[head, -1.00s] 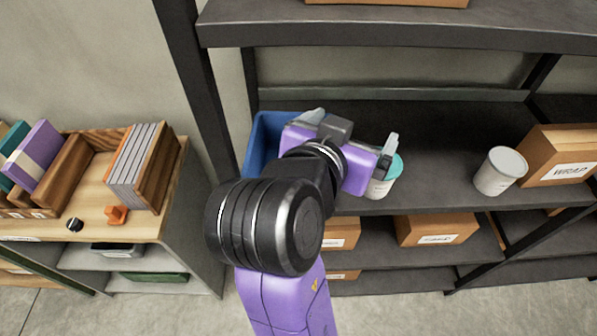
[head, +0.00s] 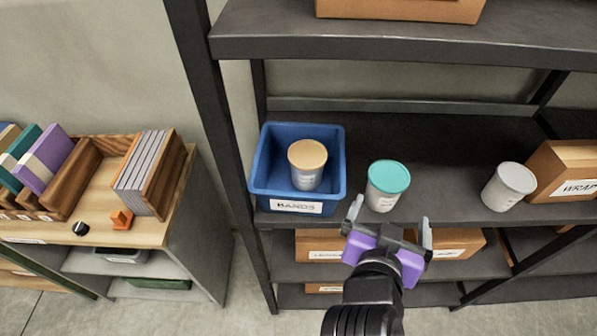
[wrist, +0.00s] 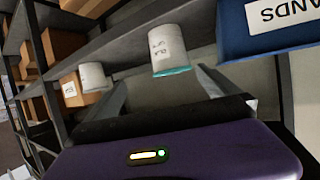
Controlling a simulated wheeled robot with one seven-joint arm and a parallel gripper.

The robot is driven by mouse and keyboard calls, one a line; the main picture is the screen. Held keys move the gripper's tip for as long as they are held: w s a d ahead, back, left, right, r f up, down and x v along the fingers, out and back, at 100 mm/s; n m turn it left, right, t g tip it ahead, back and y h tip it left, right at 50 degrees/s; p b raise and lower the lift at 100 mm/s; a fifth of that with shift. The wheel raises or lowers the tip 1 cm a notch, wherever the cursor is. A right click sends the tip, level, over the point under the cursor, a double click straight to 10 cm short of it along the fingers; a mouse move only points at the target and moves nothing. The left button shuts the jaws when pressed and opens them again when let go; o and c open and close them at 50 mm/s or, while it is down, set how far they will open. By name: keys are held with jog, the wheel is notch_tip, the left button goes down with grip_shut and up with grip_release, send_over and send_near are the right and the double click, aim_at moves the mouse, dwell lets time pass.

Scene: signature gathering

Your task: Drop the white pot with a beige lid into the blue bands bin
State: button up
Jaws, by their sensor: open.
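The white pot with a beige lid (head: 307,165) stands upright inside the blue bin (head: 256,178) labelled BANDS, on the left of the shelf in the head view. Part of the bin, with its label upside down, shows at the upper right of the wrist view (wrist: 234,42); the pot inside is not visible there. My gripper (head: 392,222) is open and empty, in front of the shelf edge, to the right of the bin and apart from it.
A white pot with a teal lid (head: 387,186) stands on the shelf just behind my gripper. A white pot with a grey lid (head: 508,187) stands farther right, beside a WRAP box (head: 563,172). Boxes (head: 452,243) sit on the lower shelf.

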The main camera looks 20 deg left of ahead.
jog(key=s+d+f, duration=0.1)
jog(key=d+f, duration=0.4)
jog(key=f, duration=0.3)
jog(key=shift+s+n+y, duration=0.3)
jog(key=s+a+r+n+t+y, duration=0.2)
jog(key=s+a+r+n+y, duration=0.2)
jog(key=s+n+y, duration=0.2)
jog(key=s+d+m+h, duration=0.1)
jog(key=s+d, duration=0.3)
jog(key=s, duration=0.4)
jog(key=s+d+m+h+b, duration=0.1)
jog(key=s+d+m+h, duration=0.1)
jog(key=s+d, duration=0.2)
jog(key=s+d+f+m+h+b, duration=0.1)
jog(key=s+d, duration=0.3)
jog(key=s, duration=0.7)
jog(key=shift+s+d+m+g+h, duration=0.3)
jog(key=shift+s+m+h, duration=0.1)
jog(key=shift+m, duration=0.1)
